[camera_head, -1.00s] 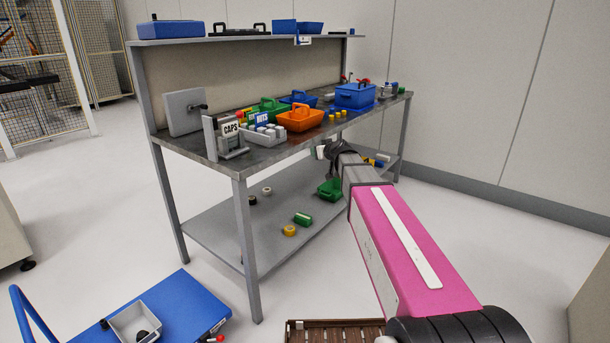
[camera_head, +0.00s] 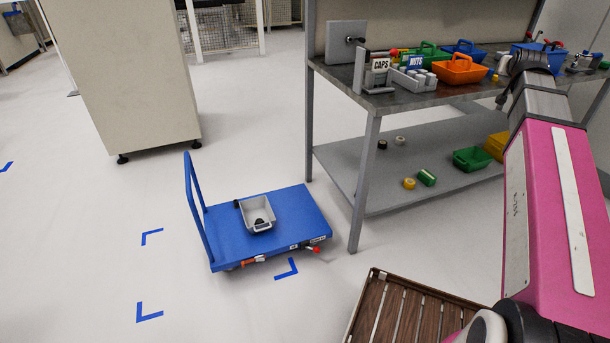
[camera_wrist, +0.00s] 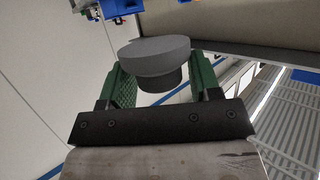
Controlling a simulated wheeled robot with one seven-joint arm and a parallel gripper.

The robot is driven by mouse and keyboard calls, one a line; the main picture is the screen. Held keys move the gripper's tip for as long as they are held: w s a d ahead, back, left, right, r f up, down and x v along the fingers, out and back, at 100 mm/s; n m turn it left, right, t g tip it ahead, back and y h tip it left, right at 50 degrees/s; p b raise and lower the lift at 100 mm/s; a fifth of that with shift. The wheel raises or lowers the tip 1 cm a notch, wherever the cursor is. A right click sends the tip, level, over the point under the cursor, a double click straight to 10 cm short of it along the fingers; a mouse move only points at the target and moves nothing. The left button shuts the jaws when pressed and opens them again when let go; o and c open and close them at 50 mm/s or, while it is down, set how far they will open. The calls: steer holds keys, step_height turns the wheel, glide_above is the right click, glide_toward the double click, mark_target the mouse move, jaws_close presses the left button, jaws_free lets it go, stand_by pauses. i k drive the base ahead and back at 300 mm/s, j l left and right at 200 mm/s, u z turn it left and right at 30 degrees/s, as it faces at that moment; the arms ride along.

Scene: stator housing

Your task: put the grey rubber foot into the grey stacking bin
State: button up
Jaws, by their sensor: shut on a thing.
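In the wrist view my gripper (camera_wrist: 158,88) has its green-padded fingers shut on the grey rubber foot (camera_wrist: 155,50), a round disc with a narrower stem between the pads. In the head view my arm reaches toward the workbench, and the fingers and the foot are hidden behind it. The grey stacking bin (camera_head: 246,222) stands on the blue platform trolley (camera_head: 292,211) at the lower left, well apart from my gripper. A dark round thing lies inside the bin, and another dark piece shows at its left rim.
The workbench (camera_head: 345,180) holds an orange tote (camera_head: 460,70), green and blue totes and labelled small-parts bins. Its lower shelf carries tape rolls and a green bin (camera_head: 471,160). A brown slatted crate (camera_head: 400,310) is at the bottom. Floor around the trolley is clear.

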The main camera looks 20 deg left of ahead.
mark_target(257, 215)
steer(key=j+u, duration=0.15)
steer(key=u, duration=0.2)
steer(key=i+j+u, duration=0.15)
steer(key=u, duration=0.2)
steer(key=i+j+u, duration=0.1)
steer(key=u, duration=0.3)
steer(key=i+l, duration=0.1)
steer(key=i, duration=0.15)
steer(key=i+l, duration=0.15)
steer(key=i, duration=0.15)
